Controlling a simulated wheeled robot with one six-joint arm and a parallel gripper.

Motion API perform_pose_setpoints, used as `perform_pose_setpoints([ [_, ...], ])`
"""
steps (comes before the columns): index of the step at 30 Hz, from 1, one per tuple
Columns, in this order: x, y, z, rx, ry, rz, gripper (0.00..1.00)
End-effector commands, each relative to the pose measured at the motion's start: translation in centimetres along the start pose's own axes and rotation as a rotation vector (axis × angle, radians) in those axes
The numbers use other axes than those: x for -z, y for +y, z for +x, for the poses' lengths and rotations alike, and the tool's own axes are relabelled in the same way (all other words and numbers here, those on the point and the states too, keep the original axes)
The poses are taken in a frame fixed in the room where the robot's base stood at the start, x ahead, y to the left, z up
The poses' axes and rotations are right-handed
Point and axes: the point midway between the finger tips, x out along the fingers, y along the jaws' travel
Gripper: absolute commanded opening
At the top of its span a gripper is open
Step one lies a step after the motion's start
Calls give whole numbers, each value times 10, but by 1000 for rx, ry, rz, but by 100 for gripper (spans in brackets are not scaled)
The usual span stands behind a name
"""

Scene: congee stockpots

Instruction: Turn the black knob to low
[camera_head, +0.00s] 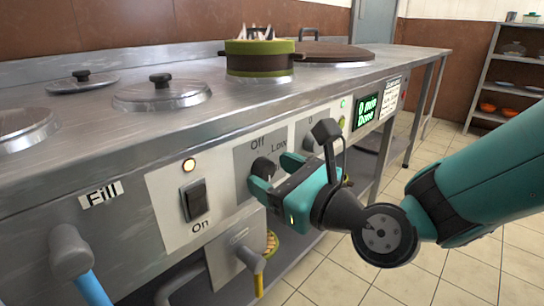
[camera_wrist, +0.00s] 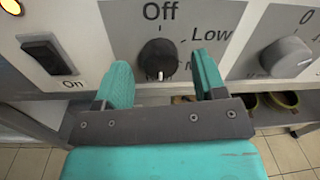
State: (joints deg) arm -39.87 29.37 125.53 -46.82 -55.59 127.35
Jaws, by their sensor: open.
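The black knob (camera_wrist: 158,58) is on a grey control panel, with "Off" printed above it and "Low" to its upper right. A white mark shows at the knob's lower edge in the wrist view; another label at its right is partly hidden by a finger. In the head view the black knob (camera_head: 262,168) is partly covered by my gripper (camera_head: 275,174). My gripper (camera_wrist: 163,74) is open, its teal fingers left and right of the knob with gaps on both sides. Nothing is held.
A black rocker switch (camera_head: 195,199) marked "On" is left of the knob, under a lit amber lamp (camera_head: 189,165). A grey knob (camera_wrist: 286,57) is to the right. A tap (camera_head: 246,254) sticks out below. Lids and a green-banded pot (camera_head: 259,58) are on the steel counter.

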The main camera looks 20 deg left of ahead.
Motion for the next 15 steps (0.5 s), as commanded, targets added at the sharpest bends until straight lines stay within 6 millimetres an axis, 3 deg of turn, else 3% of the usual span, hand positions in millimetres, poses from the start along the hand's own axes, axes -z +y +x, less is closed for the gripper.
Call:
perform_pose_setpoints([
  [11,1,0,9,0,0,0,64],
  [12,1,0,9,0,0,0,62],
  [15,1,0,9,0,0,0,39],
])
